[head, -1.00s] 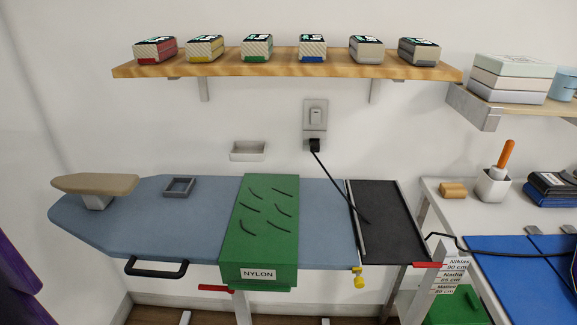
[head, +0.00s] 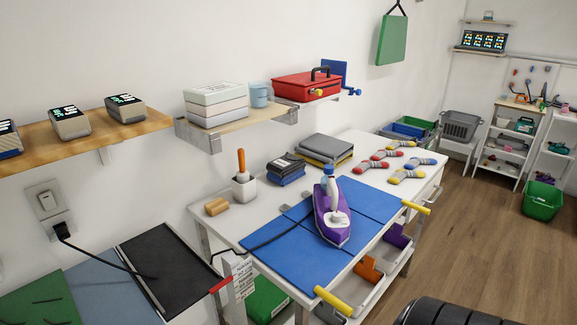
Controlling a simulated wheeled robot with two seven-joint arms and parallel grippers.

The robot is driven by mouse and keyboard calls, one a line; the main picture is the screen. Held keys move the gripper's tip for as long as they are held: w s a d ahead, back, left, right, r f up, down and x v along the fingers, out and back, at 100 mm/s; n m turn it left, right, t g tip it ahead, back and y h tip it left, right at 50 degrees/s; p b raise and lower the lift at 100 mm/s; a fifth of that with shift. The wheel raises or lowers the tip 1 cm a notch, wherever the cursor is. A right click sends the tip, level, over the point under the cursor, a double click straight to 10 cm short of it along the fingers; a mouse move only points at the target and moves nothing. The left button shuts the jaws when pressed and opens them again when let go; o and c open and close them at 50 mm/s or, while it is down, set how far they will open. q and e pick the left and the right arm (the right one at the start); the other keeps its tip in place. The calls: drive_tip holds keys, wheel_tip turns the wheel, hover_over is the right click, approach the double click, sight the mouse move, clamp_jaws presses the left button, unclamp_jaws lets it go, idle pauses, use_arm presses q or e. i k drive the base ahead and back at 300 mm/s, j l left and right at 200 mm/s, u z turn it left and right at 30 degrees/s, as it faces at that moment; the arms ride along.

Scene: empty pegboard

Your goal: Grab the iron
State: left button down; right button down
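The iron (head: 331,214) is purple and white with a pale blue part at its far end. It rests on a blue mat (head: 284,255) on the white table (head: 221,226). Neither of my grippers shows in the head view, and nothing is seen touching the iron.
Shelves hang above. Open floor (head: 478,225) lies right.

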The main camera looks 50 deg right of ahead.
sight(327, 196)
drive_tip(key=z, duration=1.85)
drive_tip(key=i+l+u, duration=0.55)
drive_tip(key=l+u, duration=0.15)
drive_tip(key=l, duration=0.15)
drive_tip(key=i+l+u, duration=0.2)
drive_tip(key=l, duration=0.2)
drive_tip(key=l+u, duration=0.25)
drive_tip(key=i+l, duration=0.05)
drive_tip(key=l, duration=0.05)
